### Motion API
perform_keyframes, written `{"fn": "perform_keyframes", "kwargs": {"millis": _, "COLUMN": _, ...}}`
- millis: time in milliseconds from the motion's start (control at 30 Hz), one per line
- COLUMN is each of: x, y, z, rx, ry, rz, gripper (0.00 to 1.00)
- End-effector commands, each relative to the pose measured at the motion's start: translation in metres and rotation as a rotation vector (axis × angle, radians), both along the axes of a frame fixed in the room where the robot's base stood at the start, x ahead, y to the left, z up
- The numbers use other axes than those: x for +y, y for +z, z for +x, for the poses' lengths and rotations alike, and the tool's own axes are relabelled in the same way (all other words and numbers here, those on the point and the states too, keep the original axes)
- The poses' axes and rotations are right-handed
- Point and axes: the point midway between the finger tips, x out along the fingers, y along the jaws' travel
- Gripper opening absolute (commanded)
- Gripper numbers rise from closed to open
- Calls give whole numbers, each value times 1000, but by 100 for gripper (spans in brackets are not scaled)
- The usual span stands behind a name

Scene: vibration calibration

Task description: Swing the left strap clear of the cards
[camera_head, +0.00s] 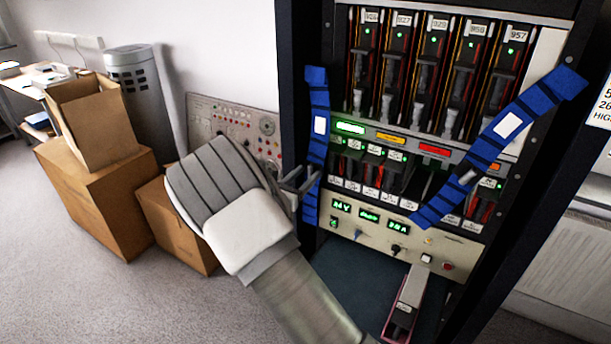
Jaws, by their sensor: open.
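The left strap (318,98) is blue with dark bands and a white patch. It hangs nearly upright along the left post of the rack, left of the upper row of cards (438,75). Its lower end reaches down beside the control panel. The right strap (508,124), also blue with a white patch, slants from the upper right post down across the right-hand and lower cards (372,170). My gripper (301,184) is open at the lower part of the left strap. I cannot tell whether the strap lies between the fingers. My wrist hides part of the rack's left side.
Cardboard boxes (95,190) and a grey cylindrical unit (140,85) stand at the left. A panel with knobs and lights (235,120) is behind my wrist. A grey and pink object (407,300) lies at the rack's base. Carpet is clear at the lower left.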

Motion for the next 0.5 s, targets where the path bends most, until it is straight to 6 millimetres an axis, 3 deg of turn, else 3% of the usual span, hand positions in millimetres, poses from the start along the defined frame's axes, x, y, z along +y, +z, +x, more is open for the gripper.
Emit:
{"fn": "perform_keyframes", "kwargs": {"millis": 267, "x": 12, "y": 0, "z": -15, "rx": 0, "ry": 3, "rz": 0, "gripper": 50}}
{"fn": "perform_keyframes", "kwargs": {"millis": 500, "x": 45, "y": -1, "z": -60, "rx": 2, "ry": 5, "rz": 1, "gripper": 50}}
